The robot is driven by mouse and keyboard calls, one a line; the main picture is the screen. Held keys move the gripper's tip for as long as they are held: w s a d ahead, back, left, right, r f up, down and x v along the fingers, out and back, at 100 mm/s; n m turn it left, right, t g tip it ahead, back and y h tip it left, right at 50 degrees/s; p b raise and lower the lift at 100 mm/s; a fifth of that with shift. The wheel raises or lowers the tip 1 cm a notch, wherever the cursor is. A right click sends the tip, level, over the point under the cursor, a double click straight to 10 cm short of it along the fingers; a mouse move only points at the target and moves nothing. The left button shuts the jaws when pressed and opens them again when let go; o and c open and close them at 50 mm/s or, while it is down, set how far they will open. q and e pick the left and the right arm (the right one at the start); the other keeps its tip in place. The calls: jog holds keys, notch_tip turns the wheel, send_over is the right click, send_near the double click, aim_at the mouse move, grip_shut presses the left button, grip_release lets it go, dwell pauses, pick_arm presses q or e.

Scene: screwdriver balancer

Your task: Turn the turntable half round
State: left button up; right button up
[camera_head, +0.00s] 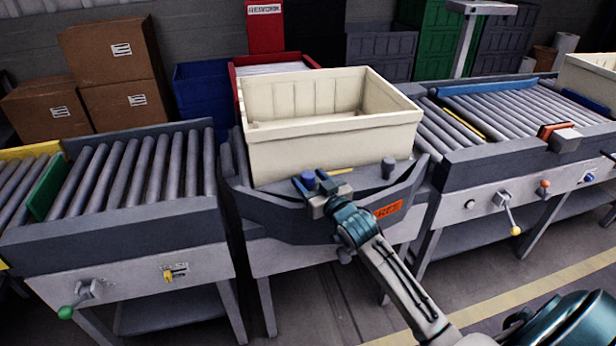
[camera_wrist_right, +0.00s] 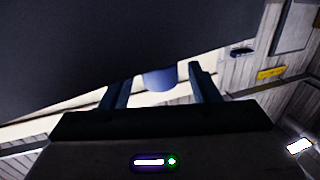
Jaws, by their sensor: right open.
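The turntable (camera_head: 408,186) is a dark grey platform between two roller conveyors, with an orange label on its front rim. A cream crate (camera_head: 335,140) stands on it, its inside visible only in part. A blue peg (camera_head: 308,180) stands up at the turntable's front left; a grey peg (camera_head: 388,167) stands at its front right. My right gripper (camera_head: 314,186) is open at the blue peg. In the right wrist view the blue peg (camera_wrist_right: 160,78) shows between the two spread fingers (camera_wrist_right: 162,88); I cannot tell whether they touch it. My left gripper is not in view.
The left conveyor (camera_head: 130,175) has a green stop plate (camera_head: 46,187) and a green-knobbed lever (camera_head: 66,312). The right conveyor (camera_head: 500,110) has a yellow-knobbed lever (camera_head: 515,230). A red bin (camera_head: 241,72) and brown cartons (camera_head: 110,55) stand behind. The floor in front is clear.

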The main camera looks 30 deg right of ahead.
jog(key=shift+w, duration=0.7)
jog(key=shift+c, duration=1)
grip_shut()
